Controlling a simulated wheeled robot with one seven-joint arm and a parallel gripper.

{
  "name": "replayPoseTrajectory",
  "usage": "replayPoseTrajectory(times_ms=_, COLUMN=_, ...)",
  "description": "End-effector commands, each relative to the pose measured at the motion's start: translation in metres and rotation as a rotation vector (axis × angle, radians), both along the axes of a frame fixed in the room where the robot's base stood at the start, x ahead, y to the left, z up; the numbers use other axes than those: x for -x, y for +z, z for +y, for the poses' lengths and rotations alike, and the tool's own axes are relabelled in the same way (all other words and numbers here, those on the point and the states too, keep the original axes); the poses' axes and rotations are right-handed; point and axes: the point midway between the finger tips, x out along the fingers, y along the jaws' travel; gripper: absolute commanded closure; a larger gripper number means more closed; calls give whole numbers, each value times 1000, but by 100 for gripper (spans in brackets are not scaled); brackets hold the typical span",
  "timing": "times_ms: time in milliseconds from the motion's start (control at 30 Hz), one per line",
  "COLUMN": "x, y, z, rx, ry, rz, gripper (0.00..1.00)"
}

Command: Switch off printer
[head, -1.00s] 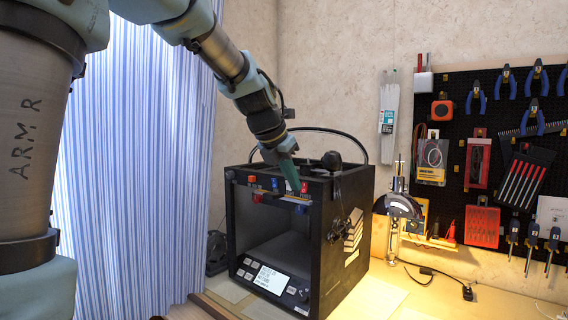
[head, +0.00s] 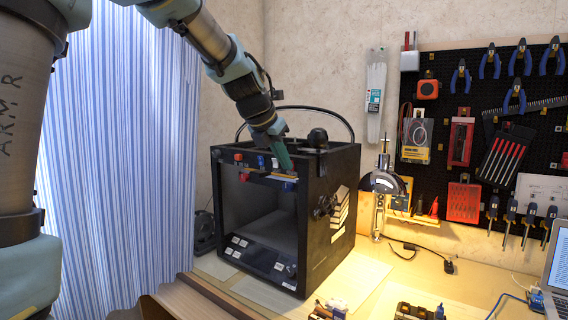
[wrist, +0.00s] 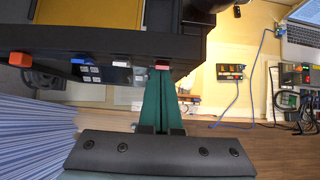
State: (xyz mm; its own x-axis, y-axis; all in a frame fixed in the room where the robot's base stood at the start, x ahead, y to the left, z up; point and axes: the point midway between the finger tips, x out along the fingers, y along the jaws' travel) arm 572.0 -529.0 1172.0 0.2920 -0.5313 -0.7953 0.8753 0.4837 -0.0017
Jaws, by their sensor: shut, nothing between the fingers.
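The printer (head: 330,215) is a black box-framed machine with an open front, standing on the table. Its front panel (head: 258,258) has several pale buttons, and its display is dark. Coloured parts line its top front edge, including a red one (head: 238,157) and a blue one (head: 261,160). My gripper (head: 286,165) has green fingers, shut and empty, pointing down at the right part of that edge. In the wrist view, my gripper (wrist: 160,75) has its tips at a small red part (wrist: 162,68); I cannot tell whether they touch.
A striped curtain (head: 120,150) hangs at left. A lamp-like stand (head: 382,190) is right of the printer. A tool pegboard (head: 480,130) is on the wall. A laptop (head: 556,265) and small devices (head: 420,311) lie on the table at right.

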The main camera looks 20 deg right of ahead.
Motion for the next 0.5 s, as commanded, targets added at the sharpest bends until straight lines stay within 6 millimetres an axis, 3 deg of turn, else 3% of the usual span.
replayPoseTrajectory(times_ms=500, x=0, y=20, z=-3, rx=8, ry=-1, rz=-7, gripper=100)
